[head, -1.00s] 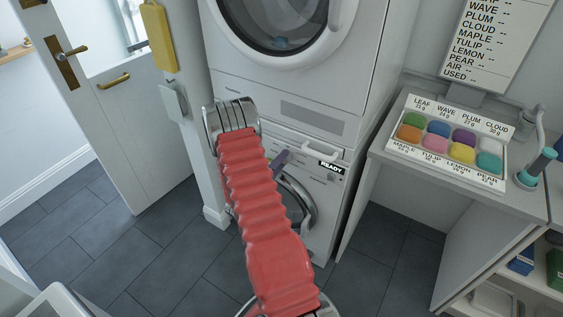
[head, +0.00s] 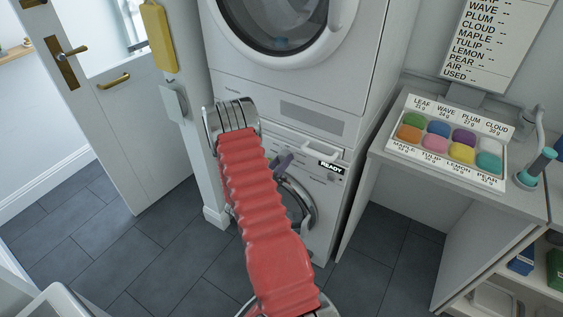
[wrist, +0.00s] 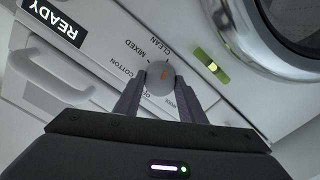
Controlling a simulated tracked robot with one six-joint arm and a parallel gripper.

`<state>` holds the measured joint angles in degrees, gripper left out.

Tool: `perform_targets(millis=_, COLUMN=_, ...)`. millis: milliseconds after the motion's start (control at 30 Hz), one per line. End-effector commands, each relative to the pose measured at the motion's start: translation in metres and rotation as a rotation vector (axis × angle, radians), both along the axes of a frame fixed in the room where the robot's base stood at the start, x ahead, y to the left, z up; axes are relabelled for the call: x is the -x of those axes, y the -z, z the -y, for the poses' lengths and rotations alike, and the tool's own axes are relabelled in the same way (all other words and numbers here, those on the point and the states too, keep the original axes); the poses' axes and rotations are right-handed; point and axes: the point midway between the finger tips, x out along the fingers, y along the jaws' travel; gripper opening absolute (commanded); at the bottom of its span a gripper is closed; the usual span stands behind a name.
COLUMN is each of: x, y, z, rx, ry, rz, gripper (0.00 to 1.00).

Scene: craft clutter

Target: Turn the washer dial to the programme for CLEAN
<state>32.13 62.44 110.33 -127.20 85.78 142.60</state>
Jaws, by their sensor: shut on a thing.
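I cannot tell for sure which label the mark points to. In the head view the washer (head: 325,190) stands below the dryer, and my arm hides the dial; part of a purple finger (head: 284,161) shows.
The washer display reads READY (wrist: 56,24). A green-yellow latch-like piece (wrist: 212,66) and the round door rim (wrist: 245,35) are close to the right finger. A counter (head: 385,152) with a tray of coloured pieces stands right. Grey floor is clear at left.

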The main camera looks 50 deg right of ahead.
Motion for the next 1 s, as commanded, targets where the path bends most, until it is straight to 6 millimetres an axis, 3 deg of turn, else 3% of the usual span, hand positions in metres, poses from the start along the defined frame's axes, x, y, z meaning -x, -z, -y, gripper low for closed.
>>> perform_targets(millis=633, x=0.0027, y=0.0063, z=-0.0013, rx=-0.02, ry=0.002, rz=0.059, gripper=0.14)
perform_targets(millis=667, x=0.0028, y=0.0062, z=-0.0014, rx=-0.018, ry=0.002, rz=0.059, gripper=0.39)
perform_targets(millis=900, x=0.0013, y=0.0033, z=-0.0009, rx=-0.013, ry=0.001, rz=0.062, gripper=0.55)
perform_targets(millis=1000, x=0.0008, y=0.0026, z=-0.0007, rx=-0.012, ry=0.0, rz=0.063, gripper=0.55)
